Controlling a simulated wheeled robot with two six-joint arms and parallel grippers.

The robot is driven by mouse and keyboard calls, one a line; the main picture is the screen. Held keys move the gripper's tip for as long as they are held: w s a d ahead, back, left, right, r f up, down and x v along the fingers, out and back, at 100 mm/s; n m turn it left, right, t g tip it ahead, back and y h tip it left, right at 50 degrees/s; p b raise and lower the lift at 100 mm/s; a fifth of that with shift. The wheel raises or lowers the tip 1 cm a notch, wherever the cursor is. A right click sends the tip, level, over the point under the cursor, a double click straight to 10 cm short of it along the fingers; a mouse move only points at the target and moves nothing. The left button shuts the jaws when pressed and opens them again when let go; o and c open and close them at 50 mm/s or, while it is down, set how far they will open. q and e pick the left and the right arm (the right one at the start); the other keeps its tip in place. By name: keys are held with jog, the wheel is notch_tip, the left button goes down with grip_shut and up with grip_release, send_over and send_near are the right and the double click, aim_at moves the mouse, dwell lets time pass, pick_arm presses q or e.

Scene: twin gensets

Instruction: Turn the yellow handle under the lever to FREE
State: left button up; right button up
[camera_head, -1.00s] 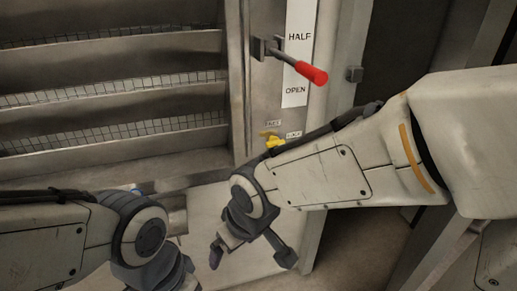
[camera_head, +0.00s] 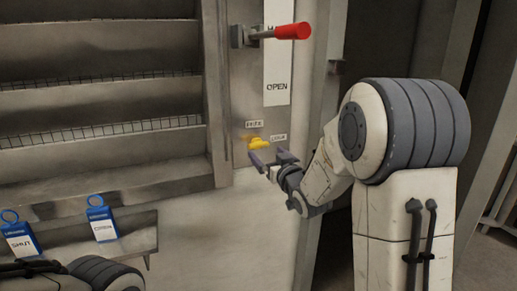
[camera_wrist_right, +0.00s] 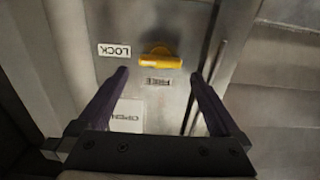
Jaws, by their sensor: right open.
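The yellow handle (camera_head: 259,142) sits on the grey panel below the lever with the red grip (camera_head: 292,31). A FREE label (camera_head: 254,123) is above the handle and a LOCK label (camera_head: 279,138) to its right. My right gripper (camera_head: 271,159) is open and empty, just below the handle. In the right wrist view the handle (camera_wrist_right: 163,62) is a roughly horizontal bar, ahead of and between the open fingers (camera_wrist_right: 160,76); contact is not visible. The LOCK label (camera_wrist_right: 114,50) is left of it there, the FREE label (camera_wrist_right: 158,81) below. My left gripper is out of view.
A white strip (camera_head: 277,75) marked OPEN runs beside the lever. Louvred slats (camera_head: 100,98) fill the left. A dark gap lies right of the panel.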

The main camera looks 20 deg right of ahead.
aim_at(260, 147)
jog(key=w, duration=0.7)
jog(key=shift+w+a, duration=0.2)
jog(key=shift+w, duration=0.05)
jog(key=c, duration=1.1)
jog(key=shift+f+n+b, duration=0.15)
jog(key=shift+n+b, duration=0.75)
jog(key=shift+c, duration=0.2)
jog(key=n+b, duration=1.1)
jog(key=shift+f+n+b, duration=0.1)
jog(key=shift+n+b, duration=0.2)
jog(key=shift+b, duration=0.05)
jog(key=n+b, duration=0.2)
jog(key=n, duration=0.1)
jog(key=shift+n+b, duration=0.8)
jog(key=shift+r, duration=0.2)
